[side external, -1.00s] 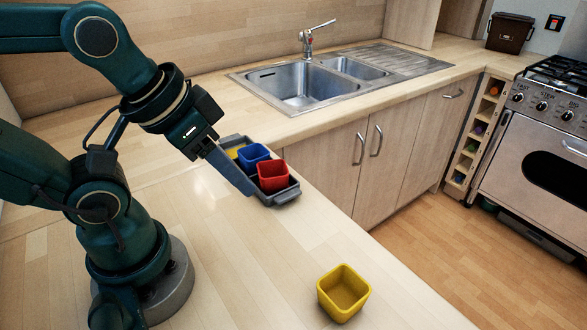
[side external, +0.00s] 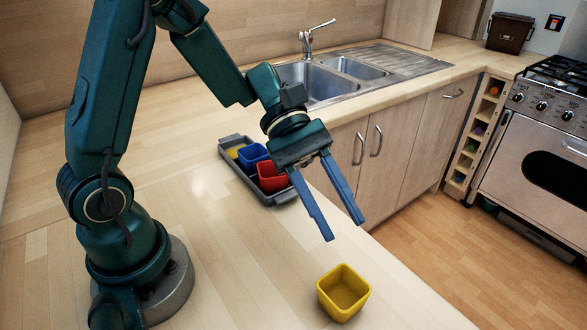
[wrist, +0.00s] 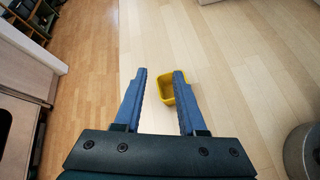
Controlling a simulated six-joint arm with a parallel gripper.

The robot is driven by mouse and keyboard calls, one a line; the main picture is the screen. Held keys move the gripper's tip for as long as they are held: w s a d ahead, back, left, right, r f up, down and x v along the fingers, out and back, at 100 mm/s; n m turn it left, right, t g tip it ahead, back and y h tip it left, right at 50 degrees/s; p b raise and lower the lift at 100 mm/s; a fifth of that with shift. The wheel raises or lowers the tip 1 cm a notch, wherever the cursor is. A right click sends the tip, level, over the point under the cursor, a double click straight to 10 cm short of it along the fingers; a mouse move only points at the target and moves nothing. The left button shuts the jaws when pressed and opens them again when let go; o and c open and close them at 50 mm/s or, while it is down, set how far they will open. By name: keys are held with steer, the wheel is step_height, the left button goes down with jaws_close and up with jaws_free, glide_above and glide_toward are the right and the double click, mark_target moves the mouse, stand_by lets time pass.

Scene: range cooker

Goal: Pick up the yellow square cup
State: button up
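The yellow square cup (side external: 343,293) stands upright on the wooden worktop near its front edge. In the wrist view the cup (wrist: 167,88) shows beyond the fingertips, partly behind the right finger. My gripper (side external: 345,230) is open and empty, with its two blue fingers wide apart. It hangs above the worktop, up and behind the cup in the side view, not touching it. In the wrist view my gripper (wrist: 160,73) points toward the cup, which lies a little right of the middle between the fingers.
A grey tray (side external: 257,190) behind holds a blue cup (side external: 253,155), a red cup (side external: 271,178) and something yellow (side external: 235,151). The sink (side external: 325,82) is set into the worktop further back. The worktop around the yellow cup is clear; its front edge drops to the floor.

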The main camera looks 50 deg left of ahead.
mark_target(359, 275)
steer(key=f+n, duration=0.1)
steer(key=f, duration=0.1)
steer(key=w+a+f+n+h, duration=0.1)
steer(key=f+n, duration=0.1)
steer(key=w+f+n, duration=0.1)
steer(key=f, duration=0.1)
steer(key=shift+a+f+n+t+h, duration=0.2)
steer(key=shift+f+n+t+h, duration=0.1)
steer(key=shift+n+h, duration=0.1)
steer(key=shift+s+f, duration=0.15)
steer(key=shift+f, duration=0.3)
steer(key=shift+x, duration=2.45)
steer(key=shift+c, duration=0.3)
jaws_close()
